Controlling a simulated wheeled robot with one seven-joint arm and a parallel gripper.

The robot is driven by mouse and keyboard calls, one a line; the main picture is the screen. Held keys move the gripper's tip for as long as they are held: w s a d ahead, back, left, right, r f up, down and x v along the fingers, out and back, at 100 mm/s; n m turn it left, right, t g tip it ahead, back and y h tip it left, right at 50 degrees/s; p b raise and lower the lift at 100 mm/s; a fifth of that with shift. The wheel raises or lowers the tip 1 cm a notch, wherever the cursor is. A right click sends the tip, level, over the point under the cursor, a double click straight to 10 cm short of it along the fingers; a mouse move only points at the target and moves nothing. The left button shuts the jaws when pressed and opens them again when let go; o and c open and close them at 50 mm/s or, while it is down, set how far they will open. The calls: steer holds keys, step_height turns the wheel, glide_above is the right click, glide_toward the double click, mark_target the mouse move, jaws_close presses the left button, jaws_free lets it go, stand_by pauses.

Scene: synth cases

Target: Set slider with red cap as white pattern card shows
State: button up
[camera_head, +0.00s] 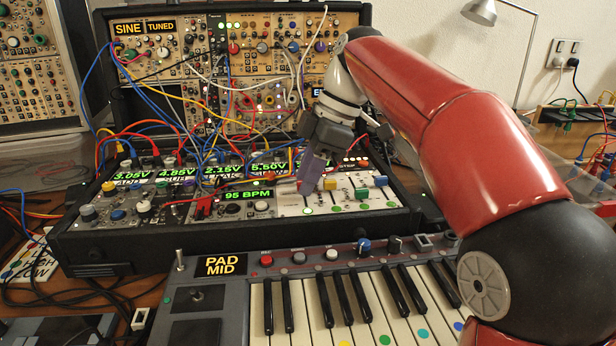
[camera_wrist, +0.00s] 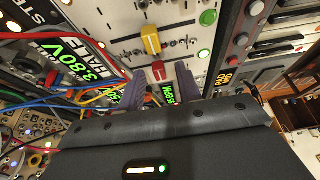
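The red slider cap (camera_wrist: 158,70) shows in the wrist view on the white slider panel (camera_wrist: 115,22), near a yellow slider cap (camera_wrist: 150,40). My gripper (camera_wrist: 159,92) has its two purple fingers apart, with the red cap just beyond the gap between them. I cannot tell whether they touch it. In the head view my gripper (camera_head: 308,182) points down over the left part of the panel and hides the red cap. A white card (camera_head: 30,262) with coloured marks and the words HIGH and LOW lies at the left, partly covered by cables.
Patch cables (camera_head: 185,125) crowd the left and back. A keyboard (camera_head: 345,305) lies in front.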

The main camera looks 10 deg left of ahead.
steer(key=shift+f, duration=0.1)
jaws_close()
stand_by(0.3)
